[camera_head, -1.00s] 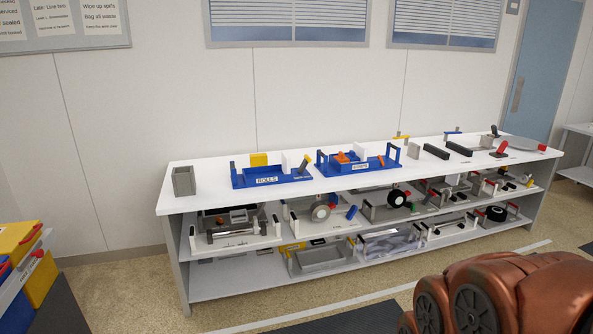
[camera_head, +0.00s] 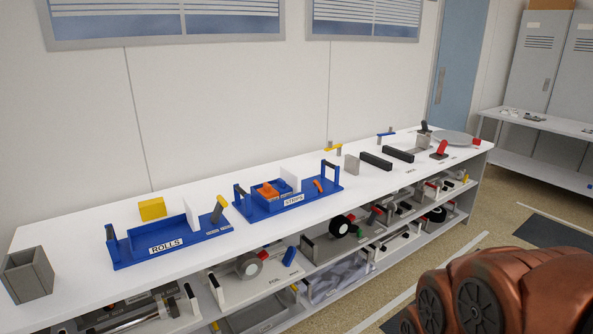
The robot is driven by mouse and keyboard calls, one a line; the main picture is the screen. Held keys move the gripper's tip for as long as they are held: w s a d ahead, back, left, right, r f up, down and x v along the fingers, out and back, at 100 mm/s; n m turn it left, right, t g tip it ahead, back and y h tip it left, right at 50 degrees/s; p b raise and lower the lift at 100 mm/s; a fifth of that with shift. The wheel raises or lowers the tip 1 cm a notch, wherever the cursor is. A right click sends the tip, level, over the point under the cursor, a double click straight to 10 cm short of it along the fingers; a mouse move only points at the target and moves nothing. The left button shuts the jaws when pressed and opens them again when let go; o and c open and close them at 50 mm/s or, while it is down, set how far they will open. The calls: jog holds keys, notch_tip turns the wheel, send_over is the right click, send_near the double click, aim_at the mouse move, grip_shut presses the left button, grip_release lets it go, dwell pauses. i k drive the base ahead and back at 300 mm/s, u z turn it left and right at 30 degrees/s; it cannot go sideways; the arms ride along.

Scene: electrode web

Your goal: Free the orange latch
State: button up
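A blue tray labelled STRIPS (camera_head: 243,212) stands on the white bench top, with black-topped posts at its two ends. A small orange piece (camera_head: 319,185) stands tilted near its right end. A larger orange piece (camera_head: 268,190) sits in or on the blue box part left of it. I cannot tell which of the two is the latch, or what holds it. A white upright plate (camera_head: 290,179) stands behind the box part. My gripper is out of view; only copper-coloured links of my arm show at the lower right.
A blue ROLLS tray (camera_head: 130,261) stands left of it, with a yellow block (camera_head: 152,209) behind. A grey open box (camera_head: 28,276) sits at the left end of the bench (camera_head: 75,230). Black bars (camera_head: 376,161) lie to the right. Shelves below are crowded; floor in front is partly clear.

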aim_at(315, 182)
jog(key=u, duration=0.05)
jog(key=i, duration=1.15)
jog(key=u, duration=0.35)
jog(key=i, duration=1.15)
jog(key=u, duration=0.15)
